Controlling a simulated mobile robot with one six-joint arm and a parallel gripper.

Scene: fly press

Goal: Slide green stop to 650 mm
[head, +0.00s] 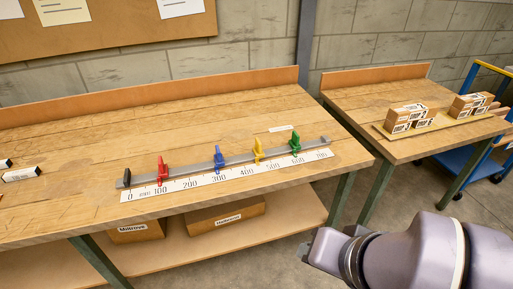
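The green stop (296,143) stands upright on a grey rail (218,161) on the wooden workbench, toward the rail's right end. A white printed scale (205,181) runs along the rail's front, with numbers rising from 0 at the left. The green stop is around the 600 mark, but the digits are too small to read its exact place. A yellow stop (258,151) is to its left. My gripper (322,248) is at lower right, in front of the bench and well apart from the green stop. Its fingers cannot be made out.
A blue stop (219,158) and a red stop (162,171) sit farther left on the rail. A black end piece (126,178) is at the left end. A second bench (365,100) with small boxes (407,117) stands at right, beside a blue cart (459,160).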

